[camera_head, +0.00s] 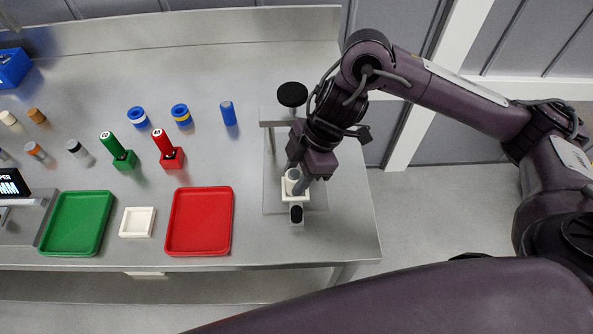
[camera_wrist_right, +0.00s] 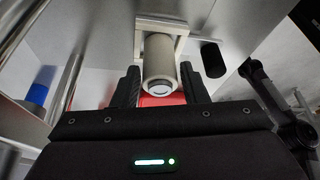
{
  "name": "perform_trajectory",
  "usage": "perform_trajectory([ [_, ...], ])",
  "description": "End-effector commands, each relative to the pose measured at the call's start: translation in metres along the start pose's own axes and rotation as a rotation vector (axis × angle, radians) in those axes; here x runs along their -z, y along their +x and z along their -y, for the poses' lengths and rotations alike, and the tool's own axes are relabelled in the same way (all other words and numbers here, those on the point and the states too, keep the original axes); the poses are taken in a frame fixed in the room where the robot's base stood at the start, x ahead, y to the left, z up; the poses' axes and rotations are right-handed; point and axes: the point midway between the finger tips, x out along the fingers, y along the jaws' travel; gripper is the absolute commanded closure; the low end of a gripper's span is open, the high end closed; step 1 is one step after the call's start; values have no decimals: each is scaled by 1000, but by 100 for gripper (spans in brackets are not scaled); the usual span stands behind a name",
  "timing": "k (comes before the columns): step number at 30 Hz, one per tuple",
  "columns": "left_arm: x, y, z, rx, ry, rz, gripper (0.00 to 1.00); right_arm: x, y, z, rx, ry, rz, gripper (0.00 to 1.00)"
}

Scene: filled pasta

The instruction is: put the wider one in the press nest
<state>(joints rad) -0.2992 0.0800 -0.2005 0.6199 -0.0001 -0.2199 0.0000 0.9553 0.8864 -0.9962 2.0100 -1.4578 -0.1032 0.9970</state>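A pale cylinder (camera_head: 293,175) stands at the white press nest (camera_head: 290,196). In the right wrist view the cylinder (camera_wrist_right: 160,65) lies between my right fingers, its far end at the nest's white frame (camera_wrist_right: 170,24). My right gripper (camera_head: 297,180) reaches down at the press; it also shows in the right wrist view (camera_wrist_right: 160,85). Its fingers flank the cylinder closely; I cannot tell whether they touch it. The cylinder's base is not clearly visible. No second piece stands beside it for comparing width. My left gripper is not in view.
The press has a black round knob (camera_head: 292,94). A red tray (camera_head: 231,222), a small white tray (camera_head: 151,222) and a green tray (camera_head: 109,218) lie to the left. Red (camera_head: 173,158) and green (camera_head: 124,160) stands and a blue cylinder (camera_head: 229,114) are behind them.

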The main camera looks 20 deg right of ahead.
Motion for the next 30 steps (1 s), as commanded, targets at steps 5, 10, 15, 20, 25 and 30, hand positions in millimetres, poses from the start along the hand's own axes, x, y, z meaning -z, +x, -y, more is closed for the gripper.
perform_trajectory([
  [5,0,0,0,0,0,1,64,0,0,0,0,0,0,46],
  [10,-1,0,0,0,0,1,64,0,-1,0,0,0,0,46],
  [15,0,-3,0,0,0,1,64,1,-11,-1,-4,-1,0,46],
  [20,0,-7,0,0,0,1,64,1,-41,-2,-8,-1,2,46],
  [25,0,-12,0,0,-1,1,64,1,-77,-2,-8,0,2,46],
  [30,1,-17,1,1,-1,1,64,2,-105,-1,-5,-1,1,46],
])
